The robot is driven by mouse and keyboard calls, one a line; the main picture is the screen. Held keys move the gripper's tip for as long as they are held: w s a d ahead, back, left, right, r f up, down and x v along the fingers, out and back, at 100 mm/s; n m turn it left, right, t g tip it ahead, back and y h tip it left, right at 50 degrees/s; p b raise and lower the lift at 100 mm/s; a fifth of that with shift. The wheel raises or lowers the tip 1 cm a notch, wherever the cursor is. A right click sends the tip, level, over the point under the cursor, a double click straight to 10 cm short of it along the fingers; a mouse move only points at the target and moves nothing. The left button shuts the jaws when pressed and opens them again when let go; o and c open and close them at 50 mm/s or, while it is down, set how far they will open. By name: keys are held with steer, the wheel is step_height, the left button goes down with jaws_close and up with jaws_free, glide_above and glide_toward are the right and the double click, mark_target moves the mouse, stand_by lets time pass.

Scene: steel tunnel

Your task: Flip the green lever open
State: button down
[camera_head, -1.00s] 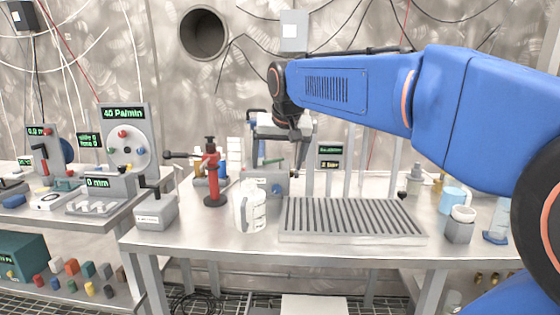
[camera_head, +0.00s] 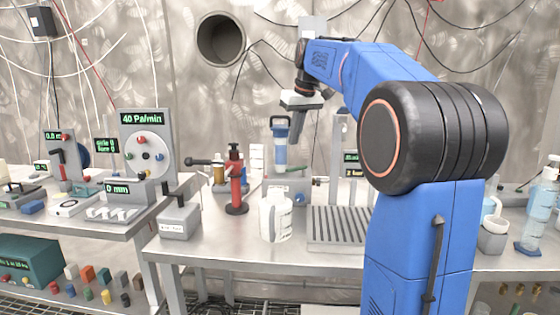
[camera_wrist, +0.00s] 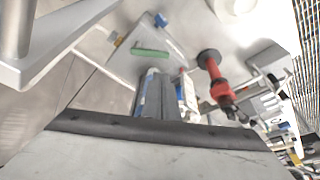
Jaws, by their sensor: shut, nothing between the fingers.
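The green lever (camera_wrist: 151,53) lies flat as a short bar on a grey box (camera_wrist: 175,55) with a blue knob in the wrist view. My gripper (camera_head: 296,138) points down above the back of the table, above and apart from that box. In the wrist view its fingers (camera_wrist: 158,98) are together and empty, a little below the green lever in the picture.
A white jar (camera_head: 275,217) stands in front of the grey box. A red stand (camera_head: 236,182) is to its left and a ribbed grey tray (camera_head: 335,240) to its right. A blue-capped column (camera_head: 280,145) stands behind the box. My arm hides the table's right middle.

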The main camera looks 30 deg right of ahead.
steer(key=x, duration=1)
steer(key=shift+w, duration=0.15)
